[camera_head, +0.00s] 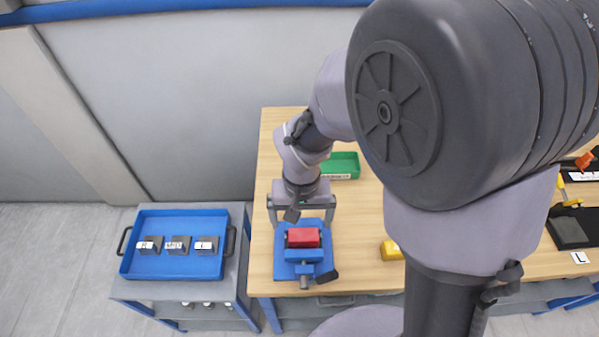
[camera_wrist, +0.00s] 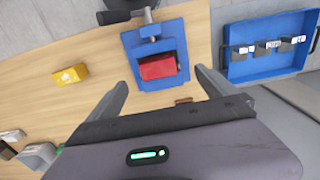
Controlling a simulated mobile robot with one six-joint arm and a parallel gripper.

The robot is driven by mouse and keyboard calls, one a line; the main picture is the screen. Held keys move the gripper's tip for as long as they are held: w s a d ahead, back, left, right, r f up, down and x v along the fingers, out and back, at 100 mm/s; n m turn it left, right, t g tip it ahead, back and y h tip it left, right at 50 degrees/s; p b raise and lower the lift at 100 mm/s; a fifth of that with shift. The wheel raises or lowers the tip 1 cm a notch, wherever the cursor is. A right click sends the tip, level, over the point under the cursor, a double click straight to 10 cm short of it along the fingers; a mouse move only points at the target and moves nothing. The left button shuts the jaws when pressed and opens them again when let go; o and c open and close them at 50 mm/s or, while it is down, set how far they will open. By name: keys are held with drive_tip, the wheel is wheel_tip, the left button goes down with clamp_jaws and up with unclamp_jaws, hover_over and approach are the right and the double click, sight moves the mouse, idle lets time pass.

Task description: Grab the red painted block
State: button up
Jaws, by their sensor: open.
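The red block (camera_head: 303,237) sits in a blue vise (camera_head: 304,255) on the wooden table. It also shows in the wrist view (camera_wrist: 157,67), between the vise's blue parts (camera_wrist: 172,28). My gripper (camera_head: 302,210) hangs over the back of the vise in the head view. In the wrist view its two fingers (camera_wrist: 165,85) are wide apart, one to each side of the vise. The jaws are open and hold nothing. The block is apart from both fingers in the picture.
A blue tray (camera_head: 207,264) with several dark labelled blocks stands on a grey cart at left. A yellow block (camera_head: 391,250) lies right of the vise. A green bin (camera_head: 343,163) is behind. The vise handle (camera_head: 326,277) sticks out in front. My arm hides part of the table.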

sight(304, 234)
wheel_tip(304, 234, down, 4)
drive_tip(key=shift+b, duration=0.4)
drive_tip(key=f, duration=0.2)
drive_tip(key=f+b, duration=0.1)
drive_tip(key=f, duration=0.1)
drive_tip(key=w+f, duration=0.1)
drive_tip(key=shift+d+f+b, duration=0.35)
drive_tip(key=shift+f, duration=0.05)
drive_tip(key=shift+r, duration=0.1)
